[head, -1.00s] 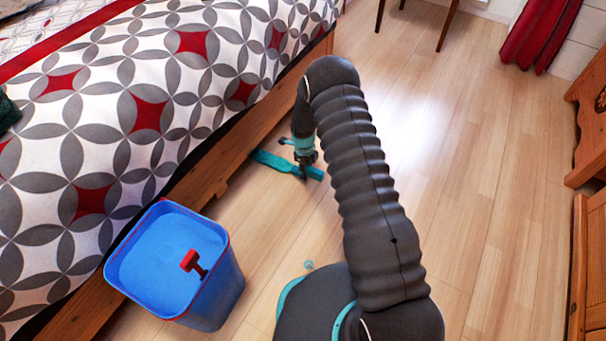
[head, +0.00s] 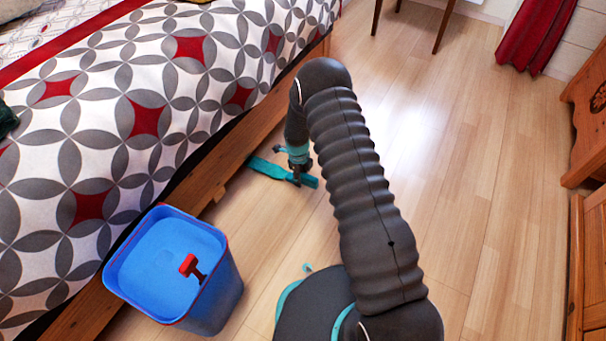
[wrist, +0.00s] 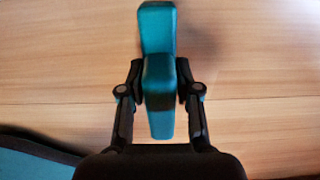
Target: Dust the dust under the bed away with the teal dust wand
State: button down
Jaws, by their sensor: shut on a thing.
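The teal dust wand (head: 270,169) is held low over the wooden floor beside the bed, its flat end pointing left toward the bed's side rail. My gripper (head: 297,178) is shut on it near its right end. In the wrist view my gripper (wrist: 160,85) has a finger on each side of the teal wand (wrist: 157,28), with the floor close below. The bed (head: 150,80) has a white, grey and red patterned cover. The space under the bed is dark, and no dust shows in either view.
A blue bin (head: 215,290) with a red-handled thing (head: 190,266) in it stands against the bed, left of my arm. Wooden furniture (head: 590,250) lines the right edge. Chair legs (head: 445,25) and a red curtain (head: 540,35) are at the back. The floor (head: 450,200) between is clear.

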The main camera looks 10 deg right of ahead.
jog(key=shift+s+a, duration=0.65)
jog(key=shift+s, duration=0.25)
jog(key=shift+s+a, duration=0.6)
jog(key=shift+s, duration=0.3)
jog(key=shift+s+a, duration=0.1)
jog(key=shift+s+a, duration=0.8)
jog(key=shift+s, duration=0.3)
jog(key=shift+s+a, duration=0.75)
jog(key=shift+s, duration=0.3)
jog(key=shift+s+a, duration=0.8)
jog(key=shift+s, duration=0.3)
jog(key=shift+r, duration=0.25)
jog(key=shift+s+d, duration=0.1)
jog(key=shift+d, duration=0.05)
jog(key=shift+s+d+r, duration=0.1)
jog(key=shift+s+d, duration=1.25)
jog(key=shift+d, duration=0.5)
jog(key=shift+s+d+f, duration=0.1)
jog(key=shift+s+d, duration=1.2)
jog(key=shift+d, duration=0.55)
jog(key=shift+s+d+r, duration=0.1)
jog(key=shift+s+d, duration=1.25)
jog(key=shift+d, duration=0.5)
jog(key=shift+r+p, duration=1.75)
jog(key=shift+r, duration=0.75)
jog(key=shift+w, duration=0.1)
